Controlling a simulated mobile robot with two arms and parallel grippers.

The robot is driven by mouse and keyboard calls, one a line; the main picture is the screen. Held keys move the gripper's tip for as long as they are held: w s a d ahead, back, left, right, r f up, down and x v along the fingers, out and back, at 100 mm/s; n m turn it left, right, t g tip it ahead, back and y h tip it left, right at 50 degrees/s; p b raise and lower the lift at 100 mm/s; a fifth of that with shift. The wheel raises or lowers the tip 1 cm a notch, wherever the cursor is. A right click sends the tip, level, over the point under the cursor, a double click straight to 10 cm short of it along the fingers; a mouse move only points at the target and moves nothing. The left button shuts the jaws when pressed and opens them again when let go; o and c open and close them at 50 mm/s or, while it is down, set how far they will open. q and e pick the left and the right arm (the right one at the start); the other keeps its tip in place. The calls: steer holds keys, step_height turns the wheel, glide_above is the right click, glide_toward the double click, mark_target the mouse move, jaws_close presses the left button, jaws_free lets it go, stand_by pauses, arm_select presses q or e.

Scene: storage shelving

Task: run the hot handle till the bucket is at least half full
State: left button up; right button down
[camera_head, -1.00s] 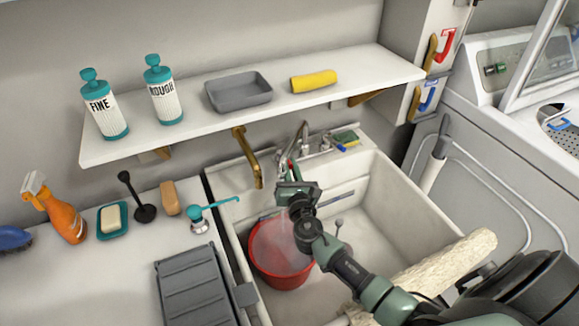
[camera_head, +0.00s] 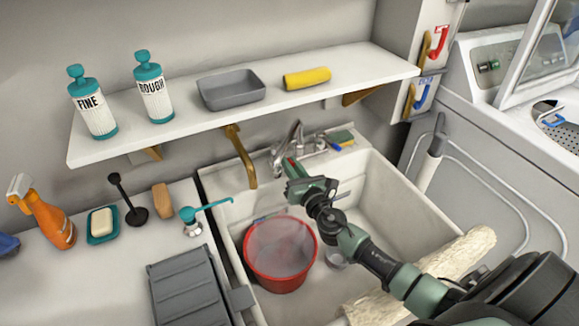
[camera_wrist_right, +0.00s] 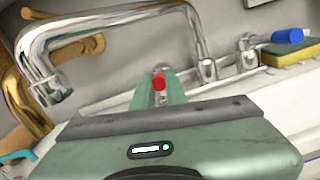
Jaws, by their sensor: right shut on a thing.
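The red bucket (camera_head: 270,283) stands upright in the sink below the tap, with cloudy water (camera_head: 280,245) inside; its exact level is hard to judge. The chrome tap (camera_head: 293,135) has a curved spout, which shows large in the right wrist view (camera_wrist_right: 40,60). I make out no water stream. My right gripper (camera_head: 291,168) reaches to the tap and is shut on the red-tipped hot handle (camera_wrist_right: 159,82), which sits between its fingers. The blue-tipped cold handle (camera_wrist_right: 288,37) is to the right, untouched. My left gripper is out of view.
The white sink (camera_head: 395,190) surrounds the bucket, with a sponge (camera_head: 340,137) on its back rim. A rough pale roll (camera_head: 455,262) lies across the sink's front right.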

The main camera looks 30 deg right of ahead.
steer(key=c, duration=1.5)
jaws_free()
steer(key=shift+d, duration=0.1)
steer(key=shift+o, duration=0.2)
steer(key=s, duration=0.8)
steer(key=shift+a+b, duration=0.3)
steer(key=shift+a, duration=0.05)
steer(key=shift+w, duration=0.1)
